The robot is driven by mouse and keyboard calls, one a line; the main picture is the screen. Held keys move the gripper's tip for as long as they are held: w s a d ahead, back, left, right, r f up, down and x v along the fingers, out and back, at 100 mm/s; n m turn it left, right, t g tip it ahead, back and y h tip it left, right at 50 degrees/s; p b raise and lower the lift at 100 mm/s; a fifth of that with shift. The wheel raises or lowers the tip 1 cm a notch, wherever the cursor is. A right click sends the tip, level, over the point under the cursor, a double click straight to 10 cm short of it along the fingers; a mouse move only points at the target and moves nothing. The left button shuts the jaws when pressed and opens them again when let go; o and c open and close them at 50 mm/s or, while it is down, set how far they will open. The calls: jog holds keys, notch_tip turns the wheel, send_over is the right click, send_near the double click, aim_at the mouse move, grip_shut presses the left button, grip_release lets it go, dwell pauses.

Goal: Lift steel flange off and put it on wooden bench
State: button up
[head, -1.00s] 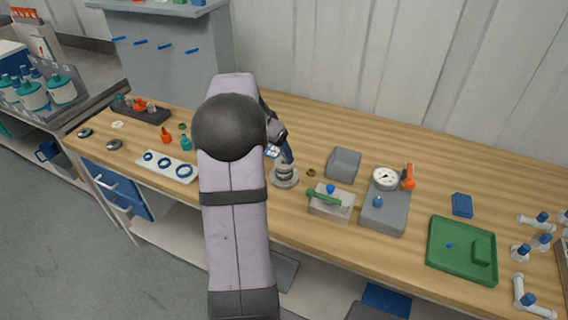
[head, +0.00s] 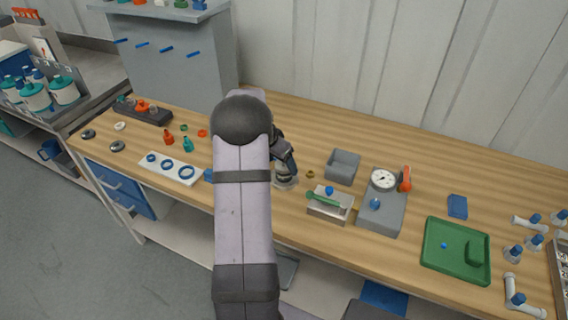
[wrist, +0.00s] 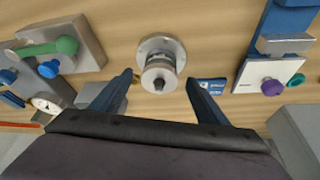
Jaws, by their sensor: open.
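The steel flange (wrist: 160,48) is a round, silvery disc with a stubby cylinder on it, seen in the wrist view just beyond the fingertips. In the head view the steel flange (head: 287,184) is partly hidden by my gripper (head: 288,167). In the wrist view my gripper (wrist: 162,80) is open, its two blue fingers apart on either side of the cylinder's near end, with nothing held. I cannot tell whether they touch it. The wooden bench (head: 300,122) carries all of this.
A grey block with a green-handled valve (head: 325,204) stands right of the flange, with a grey open box (head: 343,166) behind it. A gauge block (head: 383,200) and green tray (head: 455,250) lie further right. Bare wood shows behind the flange.

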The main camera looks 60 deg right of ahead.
aim_at(281, 167)
jog(key=c, duration=1.3)
jog(key=shift+d+r, duration=0.1)
jog(key=shift+r, duration=0.05)
jog(key=shift+r, duration=6.45)
